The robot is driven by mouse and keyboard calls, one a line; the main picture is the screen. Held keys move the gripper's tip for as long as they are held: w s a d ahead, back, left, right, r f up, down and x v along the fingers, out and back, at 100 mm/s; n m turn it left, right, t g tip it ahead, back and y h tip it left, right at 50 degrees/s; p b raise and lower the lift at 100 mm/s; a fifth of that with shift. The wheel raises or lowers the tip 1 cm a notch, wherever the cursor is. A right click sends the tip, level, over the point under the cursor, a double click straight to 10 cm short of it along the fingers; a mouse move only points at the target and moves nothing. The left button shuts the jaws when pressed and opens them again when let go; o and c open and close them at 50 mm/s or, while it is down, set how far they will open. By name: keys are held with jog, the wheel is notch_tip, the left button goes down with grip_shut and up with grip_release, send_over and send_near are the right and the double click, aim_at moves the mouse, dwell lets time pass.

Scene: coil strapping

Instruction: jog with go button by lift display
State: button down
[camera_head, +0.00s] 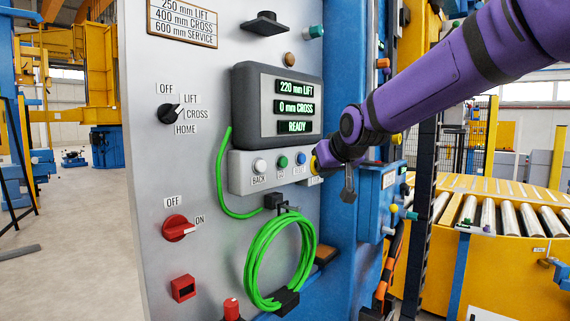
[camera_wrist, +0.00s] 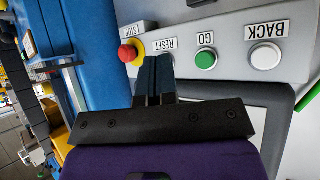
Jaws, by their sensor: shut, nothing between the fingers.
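The go button (camera_head: 283,162) is green and sits on the grey button box (camera_head: 240,178) between the white back button (camera_head: 260,165) and the blue reset button (camera_head: 301,157). The go button (camera_wrist: 206,60) also shows clear in the wrist view. The display (camera_head: 292,105) reads 220 mm LIFT, 0 mm CROSS, READY. The mode selector (camera_head: 169,114) appears to point toward LIFT. My gripper (camera_wrist: 155,62) is shut and empty, with its tips between the green button and the red stop button (camera_wrist: 128,54). It hides the reset button there; contact cannot be told.
A plate (camera_head: 183,20) above reads 250 mm LIFT, 400 mm CROSS, 600 mm SERVICE. The red switch (camera_head: 178,228) points toward ON. A green cable coil (camera_head: 262,255) hangs below the box. A blue box (camera_head: 370,200) and roller conveyor (camera_head: 500,215) stand to the right.

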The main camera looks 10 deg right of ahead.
dwell(0.3)
jog(key=w+a, duration=0.5)
jog(key=w, duration=0.2)
dwell(0.4)
jog(key=shift+w+a, duration=0.15)
jog(key=shift+a, duration=0.05)
dwell(1.8)
jog(key=shift+w+a, duration=0.15)
jog(key=shift+w, duration=0.1)
jog(key=shift+w+a, duration=0.3)
jog(key=shift+w, duration=0.1)
dwell(1.0)
jog(key=shift+s, duration=0.1)
dwell(0.4)
jog(key=shift+s+d, duration=0.5)
jog(key=shift+s, duration=0.15)
jog(key=shift+s+d, duration=0.75)
jog(key=shift+s, duration=0.25)
jog(key=shift+s+d, duration=0.75)
jog(key=shift+s, duration=0.25)
